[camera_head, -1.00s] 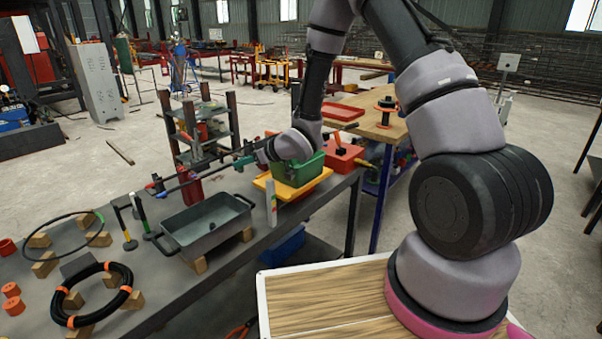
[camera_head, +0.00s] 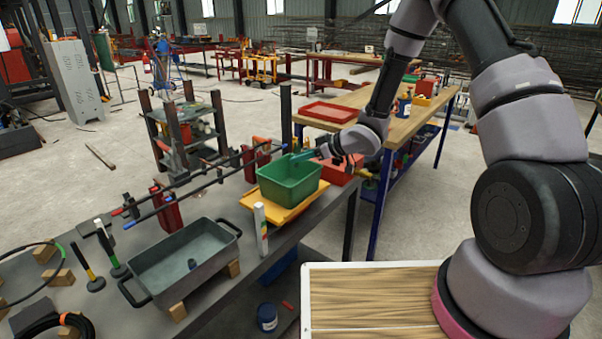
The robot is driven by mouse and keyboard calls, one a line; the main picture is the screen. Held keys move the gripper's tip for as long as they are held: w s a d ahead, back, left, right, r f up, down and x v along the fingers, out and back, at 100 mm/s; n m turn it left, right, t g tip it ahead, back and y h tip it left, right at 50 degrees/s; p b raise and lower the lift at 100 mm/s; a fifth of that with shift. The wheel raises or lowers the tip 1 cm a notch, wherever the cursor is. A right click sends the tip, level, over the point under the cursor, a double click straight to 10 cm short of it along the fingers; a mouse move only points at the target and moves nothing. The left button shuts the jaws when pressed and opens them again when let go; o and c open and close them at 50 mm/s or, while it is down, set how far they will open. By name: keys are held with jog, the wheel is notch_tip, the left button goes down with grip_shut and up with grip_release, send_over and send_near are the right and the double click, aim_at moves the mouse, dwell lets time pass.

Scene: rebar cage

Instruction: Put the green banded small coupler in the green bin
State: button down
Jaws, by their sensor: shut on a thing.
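The green bin (camera_head: 289,184) stands open on a yellow tray near the right end of the dark bench. My gripper (camera_head: 304,156) reaches in from the right, its tip over the bin's far right rim. It is shut on a small greenish thing, which fits the green banded small coupler. Its bands are too small to make out, and the fingers partly hide it. A small dark piece with a bluish tint (camera_head: 192,264) lies in the grey tub (camera_head: 180,262).
A red bin (camera_head: 338,172) stands just behind the green bin. A white tube (camera_head: 261,230) stands upright in front of the yellow tray (camera_head: 270,214). Hammers (camera_head: 112,262) are at the left.

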notch_tip(320, 180, down, 5)
jog(key=shift+a+r, duration=0.1)
jog(key=shift+r, duration=0.1)
jog(key=shift+s+f, duration=0.2)
jog(key=shift+f, duration=0.45)
jog(key=c, duration=1)
grip_release()
jog(key=shift+s+f, duration=0.1)
jog(key=shift+w, duration=0.2)
